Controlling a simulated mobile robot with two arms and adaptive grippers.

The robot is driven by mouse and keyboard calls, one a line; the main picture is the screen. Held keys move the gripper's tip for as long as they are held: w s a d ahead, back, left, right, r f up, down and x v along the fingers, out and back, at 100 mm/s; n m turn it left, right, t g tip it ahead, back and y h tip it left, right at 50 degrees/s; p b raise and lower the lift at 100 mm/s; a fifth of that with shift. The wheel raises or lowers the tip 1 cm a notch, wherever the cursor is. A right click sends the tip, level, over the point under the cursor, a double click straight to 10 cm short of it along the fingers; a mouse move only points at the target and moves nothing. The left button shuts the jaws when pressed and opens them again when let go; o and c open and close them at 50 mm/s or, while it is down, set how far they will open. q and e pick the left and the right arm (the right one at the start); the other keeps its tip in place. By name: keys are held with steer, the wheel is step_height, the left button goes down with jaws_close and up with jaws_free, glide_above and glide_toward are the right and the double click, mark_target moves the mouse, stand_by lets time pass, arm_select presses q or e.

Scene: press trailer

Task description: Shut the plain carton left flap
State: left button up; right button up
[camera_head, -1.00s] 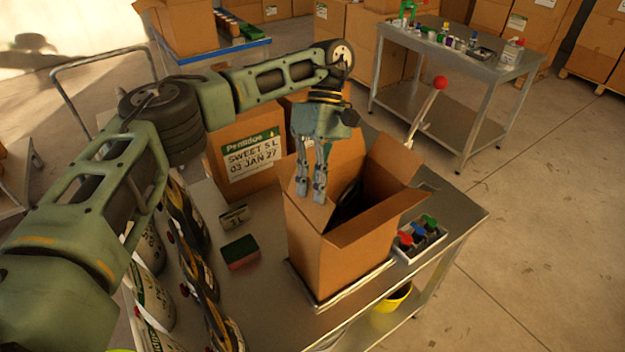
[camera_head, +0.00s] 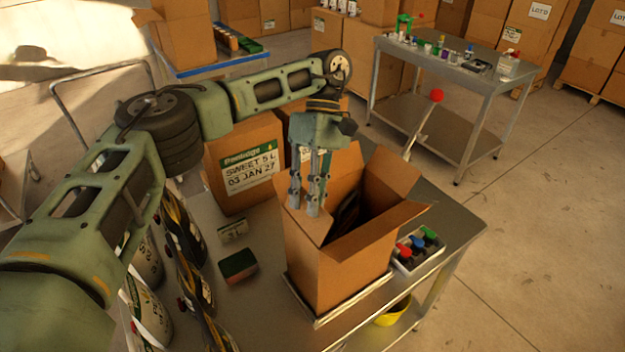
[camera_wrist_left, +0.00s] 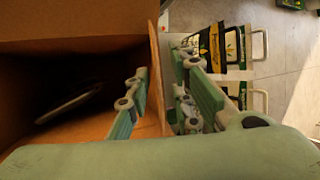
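The plain carton (camera_head: 338,268) stands open-topped on the metal table, its flaps raised or spread outward. Its left flap (camera_head: 313,229) is partly hidden behind my fingers. My left gripper (camera_head: 304,201) hangs fingers-down over the carton's left edge. In the left wrist view the flap (camera_wrist_left: 157,58) shows as a thin upright board between the two separated fingers of the left gripper (camera_wrist_left: 165,105), one finger on the inside and one outside. I see gaps beside the board, and the fingers do not look closed on it. The carton's inside is dark, with a curved object partly visible. My right gripper is not in view.
A labelled carton (camera_head: 246,165) stands behind, left of the plain one. A sponge (camera_head: 238,265) and several labelled containers (camera_head: 150,310) are to the left. A tray with coloured-topped items (camera_head: 418,250) sits close on the right. A red-knobbed lever (camera_head: 424,122) rises behind.

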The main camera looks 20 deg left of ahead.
arm_select(q)
step_height(320, 180, up, 9)
steer(key=shift+r, duration=0.1)
stand_by(0.3)
steer(key=shift+c, duration=0.4)
